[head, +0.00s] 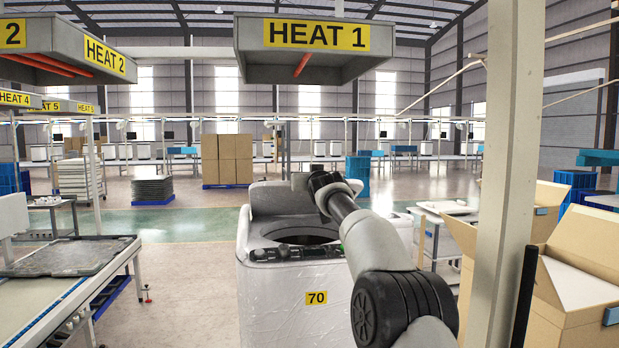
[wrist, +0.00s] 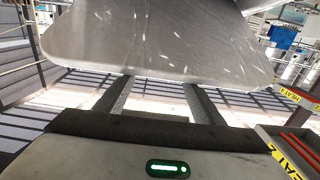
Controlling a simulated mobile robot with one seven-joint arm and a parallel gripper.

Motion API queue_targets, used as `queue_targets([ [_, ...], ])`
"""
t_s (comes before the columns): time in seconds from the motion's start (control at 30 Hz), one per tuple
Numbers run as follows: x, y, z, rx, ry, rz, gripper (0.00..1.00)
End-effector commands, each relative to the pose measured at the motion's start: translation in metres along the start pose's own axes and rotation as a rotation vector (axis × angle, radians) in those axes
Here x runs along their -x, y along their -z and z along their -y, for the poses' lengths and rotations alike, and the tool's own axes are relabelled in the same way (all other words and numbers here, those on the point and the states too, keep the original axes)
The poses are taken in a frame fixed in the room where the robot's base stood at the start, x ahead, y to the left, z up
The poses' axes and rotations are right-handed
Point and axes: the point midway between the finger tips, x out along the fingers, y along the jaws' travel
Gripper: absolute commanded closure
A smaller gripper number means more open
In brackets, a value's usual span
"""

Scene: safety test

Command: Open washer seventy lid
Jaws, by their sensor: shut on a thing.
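The washer seventy (head: 270,277) stands in the middle of the head view, a white wrapped machine with a yellow 70 label (head: 316,298). Its grey lid (head: 275,202) is raised at the back, and the dark round drum opening (head: 300,239) shows below it. My arm reaches over the machine from the right. My gripper (wrist: 150,86) is shut on the lid at its edge; the lid (wrist: 160,45) fills the upper wrist view as a grey flecked panel. The fingertips are hidden behind the lid there.
A steel pillar (head: 508,160) and open cardboard boxes (head: 560,275) stand close on the right. A conveyor table (head: 70,265) with a dark tray is on the left. The HEAT 1 hood (head: 300,55) hangs above. Floor (head: 195,275) is clear between conveyor and washer.

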Motion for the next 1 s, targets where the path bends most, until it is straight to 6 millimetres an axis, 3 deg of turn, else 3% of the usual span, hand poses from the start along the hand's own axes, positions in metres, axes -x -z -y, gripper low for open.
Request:
queue_targets([
  [0.1, 0.001, 0.004, 0.001, -0.001, 0.003, -0.007, 0.78],
  [0.13, 0.001, 0.003, 0.001, -0.001, 0.003, -0.007, 0.34],
  [0.23, 0.001, 0.003, 0.001, -0.001, 0.002, -0.006, 0.19],
  [0.67, 0.007, -0.002, 0.001, 0.001, 0.001, -0.002, 0.19],
  [1.0, 0.064, -0.005, 0.001, 0.001, 0.001, -0.003, 0.19],
])
